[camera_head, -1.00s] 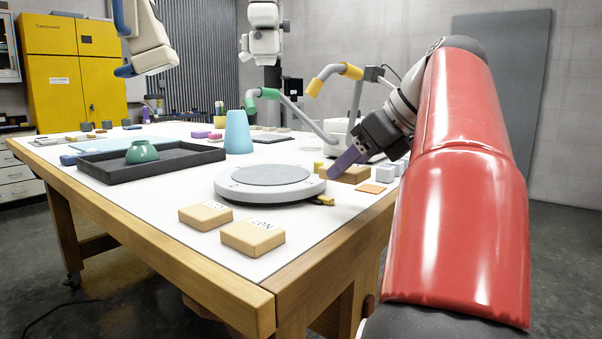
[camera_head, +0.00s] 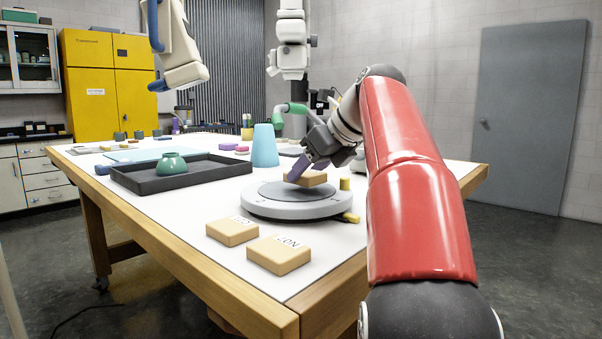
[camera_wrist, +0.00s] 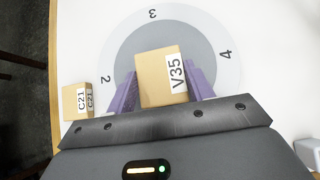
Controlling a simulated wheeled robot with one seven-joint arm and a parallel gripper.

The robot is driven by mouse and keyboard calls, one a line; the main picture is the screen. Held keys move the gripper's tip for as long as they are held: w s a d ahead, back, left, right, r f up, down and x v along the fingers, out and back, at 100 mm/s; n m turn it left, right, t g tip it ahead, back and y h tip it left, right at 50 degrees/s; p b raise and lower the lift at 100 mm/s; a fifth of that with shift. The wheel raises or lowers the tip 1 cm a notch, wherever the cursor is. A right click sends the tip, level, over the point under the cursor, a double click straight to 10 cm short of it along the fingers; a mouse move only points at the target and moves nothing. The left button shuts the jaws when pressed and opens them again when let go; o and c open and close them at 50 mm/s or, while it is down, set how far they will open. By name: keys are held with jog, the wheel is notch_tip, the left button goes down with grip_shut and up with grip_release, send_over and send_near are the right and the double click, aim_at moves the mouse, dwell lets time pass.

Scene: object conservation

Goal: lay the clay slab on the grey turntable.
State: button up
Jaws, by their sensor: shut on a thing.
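The clay slab, a tan block labelled V35 (camera_wrist: 156,80), is between the purple fingers of my gripper (camera_wrist: 164,88), which is shut on it. In the head view the slab (camera_head: 312,179) is over the right back part of the grey turntable (camera_head: 262,205). The turntable is a round pale disc with a darker grey centre; numbers show on its rim (camera_wrist: 226,80) in the wrist view. The slab overlaps the grey centre there. I cannot tell whether its underside touches the disc. My gripper (camera_head: 298,171) tilts down from the right.
Two labelled tan blocks (camera_head: 232,231) (camera_head: 279,255) lie in front of the turntable. A small yellow piece (camera_head: 345,184) is right of the turntable.

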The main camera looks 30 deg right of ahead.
jog(key=shift+w+a, duration=0.2)
jog(key=shift+w, duration=0.35)
jog(key=shift+w+a, duration=0.2)
jog(key=shift+w, duration=0.3)
jog(key=shift+w+f+b, duration=0.15)
jog(key=shift+f+b, duration=0.3)
jog(key=shift+f, duration=0.25)
jog(key=shift+f, duration=0.1)
jog(key=shift+f, duration=0.1)
jog(key=o, duration=1.1)
jog(key=shift+o, duration=0.2)
